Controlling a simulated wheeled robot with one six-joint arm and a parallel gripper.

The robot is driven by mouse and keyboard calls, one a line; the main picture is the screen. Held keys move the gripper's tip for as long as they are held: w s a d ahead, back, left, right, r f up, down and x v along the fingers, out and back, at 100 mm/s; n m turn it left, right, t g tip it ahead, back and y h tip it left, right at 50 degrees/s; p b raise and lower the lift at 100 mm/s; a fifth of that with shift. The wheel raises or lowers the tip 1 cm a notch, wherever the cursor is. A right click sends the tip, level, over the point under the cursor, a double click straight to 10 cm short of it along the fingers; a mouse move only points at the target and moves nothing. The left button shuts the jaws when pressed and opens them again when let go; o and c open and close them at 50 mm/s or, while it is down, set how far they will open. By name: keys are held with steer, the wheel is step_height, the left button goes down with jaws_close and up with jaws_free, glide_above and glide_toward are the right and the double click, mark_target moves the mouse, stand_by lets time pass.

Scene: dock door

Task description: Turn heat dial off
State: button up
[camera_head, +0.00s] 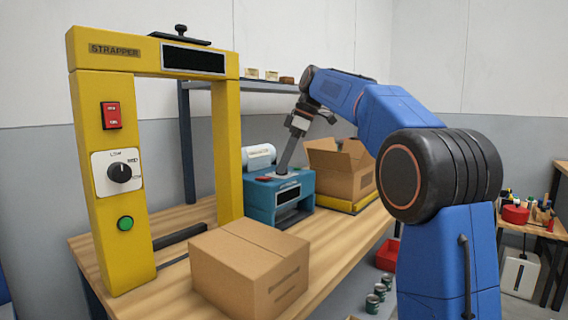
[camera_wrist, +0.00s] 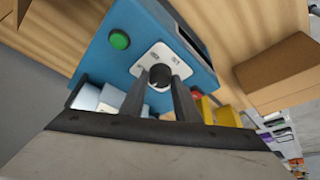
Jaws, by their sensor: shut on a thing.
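A blue machine (camera_head: 258,202) stands on the wooden bench, with a dark slot in its front. In the wrist view its blue top (camera_wrist: 108,65) carries a black dial (camera_wrist: 159,72) on a white label plate and a green button (camera_wrist: 120,39). The plate's lettering is too blurred to read surely, and the dial's pointer is not clear. My gripper (camera_head: 283,171) reaches down onto the machine's top. In the wrist view my gripper (camera_wrist: 160,82) has one finger on each side of the dial, shut on it. The head view hides the dial behind the fingers.
A yellow strapper frame (camera_head: 90,190) at left has another black dial (camera_head: 120,172), a red switch (camera_head: 111,115) and a green button (camera_head: 125,223). A closed carton (camera_head: 245,270) stands in front. An open carton (camera_head: 342,172) is right of the blue machine. A white roll (camera_head: 259,156) lies behind.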

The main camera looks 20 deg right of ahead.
steer(key=shift+w+n+g, duration=0.1)
steer(key=shift+n+g, duration=0.3)
steer(key=shift+n, duration=0.4)
steer(key=o, duration=1)
steer(key=shift+o, duration=0.2)
steer(key=shift+r, duration=0.1)
